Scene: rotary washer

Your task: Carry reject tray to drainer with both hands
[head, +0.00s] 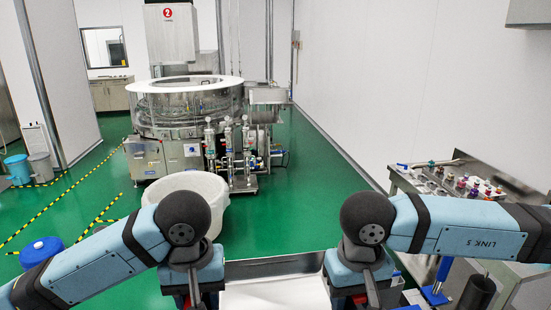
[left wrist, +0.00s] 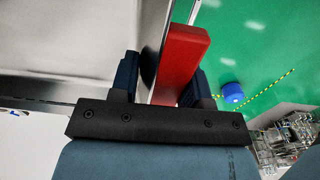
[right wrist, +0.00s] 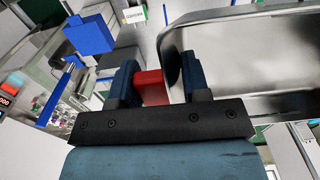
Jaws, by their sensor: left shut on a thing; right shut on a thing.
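The reject tray (head: 272,268) is a shallow steel tray with a pale inside, at the bottom middle of the head view between my arms. It also shows at the upper left of the left wrist view (left wrist: 75,45) and the upper right of the right wrist view (right wrist: 235,55). My left gripper (head: 195,293) is shut on a red grip (left wrist: 183,62) at the tray's side. My right gripper (head: 364,290) is shut on the red grip (right wrist: 152,88) at the other side. The tray's near part is cut off in the head view. I cannot tell which thing is the drainer.
A round glass-walled washer (head: 188,108) stands ahead on the green floor. A white tub (head: 180,180) stands between it and me. A steel bench (head: 410,180) with small coloured vials is at the right. A blue drum (head: 40,250) stands at the left.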

